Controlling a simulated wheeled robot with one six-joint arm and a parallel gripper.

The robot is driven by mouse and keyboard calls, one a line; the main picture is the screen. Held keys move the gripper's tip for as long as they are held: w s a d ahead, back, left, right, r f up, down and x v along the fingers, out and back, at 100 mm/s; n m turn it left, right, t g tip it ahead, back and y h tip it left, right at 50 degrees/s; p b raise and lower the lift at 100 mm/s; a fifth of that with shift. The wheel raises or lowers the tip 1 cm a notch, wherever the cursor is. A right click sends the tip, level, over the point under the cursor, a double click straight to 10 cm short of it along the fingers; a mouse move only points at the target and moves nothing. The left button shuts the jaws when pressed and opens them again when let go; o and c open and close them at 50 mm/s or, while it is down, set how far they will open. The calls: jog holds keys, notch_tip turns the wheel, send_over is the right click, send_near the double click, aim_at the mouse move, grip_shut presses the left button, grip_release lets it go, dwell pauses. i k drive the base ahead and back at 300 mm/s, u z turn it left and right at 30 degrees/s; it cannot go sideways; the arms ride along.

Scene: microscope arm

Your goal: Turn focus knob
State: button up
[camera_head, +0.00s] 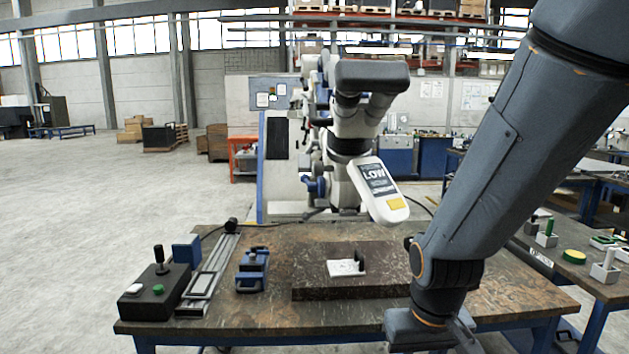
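The microscope (350,146) stands at the back middle of the workbench, with a dark binocular head and a white body. A label reading LOW and a yellow patch are on its front. A blue knob (316,186) sticks out on the left side of its column; this looks like a focus knob, but I cannot be sure. My arm comes down from the upper right to the front right of the bench, well to the right of this knob. My gripper's fingers are not visible; the wrist runs to the bottom edge of the picture.
A black control box (155,300) with joystick, a metal rail (208,275) and a blue vise (252,270) are on the bench's left. A dark slab (325,287) carries a small white plate (346,268). Side tables stand at right. Open floor lies left.

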aim_at(318, 168)
jog(key=z, duration=0.05)
jog(key=k, duration=0.45)
jog(key=u, duration=0.85)
jog(key=i, duration=1.3)
jog(key=z, duration=0.3)
jog(key=k, duration=0.1)
jog(key=z, duration=0.1)
